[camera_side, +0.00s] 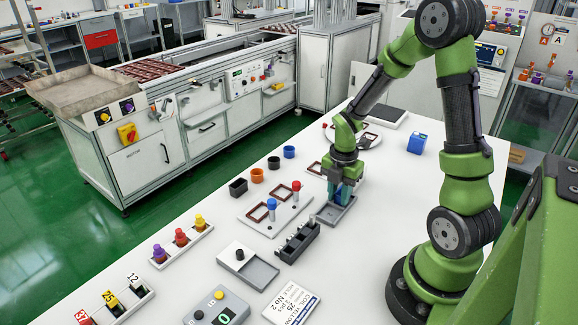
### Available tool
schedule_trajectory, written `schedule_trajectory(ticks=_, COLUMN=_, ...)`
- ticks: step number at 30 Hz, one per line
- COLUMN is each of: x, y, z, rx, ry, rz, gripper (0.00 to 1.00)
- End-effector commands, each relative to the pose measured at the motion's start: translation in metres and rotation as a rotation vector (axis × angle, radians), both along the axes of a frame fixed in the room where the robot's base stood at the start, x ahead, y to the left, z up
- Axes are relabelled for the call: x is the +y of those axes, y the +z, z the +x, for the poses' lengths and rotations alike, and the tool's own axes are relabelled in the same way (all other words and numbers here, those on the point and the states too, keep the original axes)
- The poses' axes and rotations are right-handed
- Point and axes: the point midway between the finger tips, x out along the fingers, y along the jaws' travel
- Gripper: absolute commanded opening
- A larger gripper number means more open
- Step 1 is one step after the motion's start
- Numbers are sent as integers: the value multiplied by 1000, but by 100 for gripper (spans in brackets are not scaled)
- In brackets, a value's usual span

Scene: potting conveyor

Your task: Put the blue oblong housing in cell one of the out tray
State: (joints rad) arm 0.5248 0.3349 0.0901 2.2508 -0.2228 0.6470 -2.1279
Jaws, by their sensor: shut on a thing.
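My gripper (342,192) points down over the small grey tray (327,219) near the table's middle. Its jaws are shut on a blue piece (346,192), which seems to be the blue oblong housing. The fingers hide much of it, so its outline is unclear. The piece is low, at the tray's far part; I cannot tell whether it touches the tray floor. The near part of the tray looks bare. I cannot read cell marks on it.
A black oblong housing (238,188), an orange cup (257,175), a dark cup (273,162) and a blue cup (289,152) stand to the left. A dark block with pins (298,243) is close to the tray. A blue box (417,144) stands right, with clear table around it.

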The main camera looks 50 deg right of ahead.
Motion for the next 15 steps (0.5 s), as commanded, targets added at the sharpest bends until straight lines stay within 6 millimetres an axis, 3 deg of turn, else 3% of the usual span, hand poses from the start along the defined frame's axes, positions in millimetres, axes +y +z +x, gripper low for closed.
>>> schedule_trajectory(ticks=8, x=0, y=-3, z=0, rx=1, ry=-1, rz=1, gripper=0)
schedule_trajectory(ticks=9, x=0, y=-3, z=0, rx=1, ry=-1, rz=0, gripper=33)
schedule_trajectory(ticks=13, x=0, y=-2, z=0, rx=0, ry=-1, rz=0, gripper=53)
schedule_trajectory(ticks=15, x=0, y=-2, z=0, rx=0, ry=-1, rz=0, gripper=54)
